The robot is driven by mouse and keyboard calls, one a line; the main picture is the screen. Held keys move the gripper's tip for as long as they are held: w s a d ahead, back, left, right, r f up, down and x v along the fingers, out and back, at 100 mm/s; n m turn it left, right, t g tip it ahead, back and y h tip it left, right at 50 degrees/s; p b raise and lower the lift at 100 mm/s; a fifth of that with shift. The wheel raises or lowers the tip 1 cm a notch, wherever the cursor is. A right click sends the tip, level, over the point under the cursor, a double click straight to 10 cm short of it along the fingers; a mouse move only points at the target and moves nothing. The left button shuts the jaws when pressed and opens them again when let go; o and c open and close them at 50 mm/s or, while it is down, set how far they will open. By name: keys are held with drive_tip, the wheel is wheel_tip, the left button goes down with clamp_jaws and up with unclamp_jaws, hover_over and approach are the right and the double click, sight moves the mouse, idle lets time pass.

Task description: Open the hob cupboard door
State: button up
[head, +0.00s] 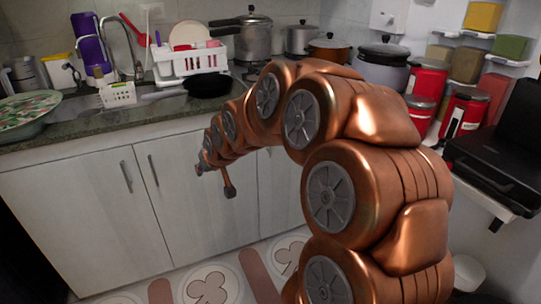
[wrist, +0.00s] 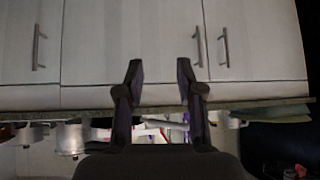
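The cupboard doors are pale and shut. In the head view, a door (head: 281,190) at the right, below the hob side, is partly hidden by my arm, and its handle is not visible there. The wrist view looks upside down, with the worktop below the doors. At its left is a door (wrist: 28,65) with an upright bar handle (wrist: 36,47). The wide middle door (wrist: 120,35) has a handle (wrist: 197,47) at its right edge. My gripper (wrist: 159,68) is open and empty, its fingers in front of the middle door. It also shows in the head view (head: 214,178).
The far-left door has its own handle (head: 126,176). The dark worktop (head: 75,122) carries a sink, a dish rack (head: 190,62) and a black pan (head: 208,84). Pots stand at the back. Red canisters and a black appliance (head: 500,150) are at the right. The patterned floor before the doors looks clear.

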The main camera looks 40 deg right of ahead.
drive_tip(key=w+d+f+m+t+h+b, duration=0.1)
drive_tip(key=w+d+f+t+h+b, duration=0.1)
drive_tip(key=w+d+f+b, duration=0.45)
drive_tip(key=w+d+f+m+t+h+b, duration=0.1)
drive_tip(key=w+d+t+b, duration=0.2)
drive_tip(key=d, duration=0.7)
drive_tip(key=s+d+f+m+t+h+b, duration=0.15)
drive_tip(key=d+b, duration=0.25)
drive_tip(key=d, duration=0.4)
drive_tip(key=s+d+f+m+t+h+b, duration=0.1)
drive_tip(key=d+f+h+b, duration=0.2)
drive_tip(key=d+b, duration=0.35)
drive_tip(key=shift+s+d+r+x, duration=0.1)
drive_tip(key=shift+d+x, duration=0.1)
drive_tip(key=shift+x, duration=1.15)
drive_tip(key=shift+s+d+r+x, duration=0.1)
drive_tip(key=shift+s+d+x, duration=0.1)
drive_tip(key=shift+x, duration=1.1)
drive_tip(key=shift+s+d+r+x, duration=0.1)
drive_tip(key=shift+d+x, duration=0.1)
drive_tip(key=shift+x, duration=1.15)
drive_tip(key=shift+n, duration=0.25)
drive_tip(key=shift+c, duration=0.4)
clamp_jaws()
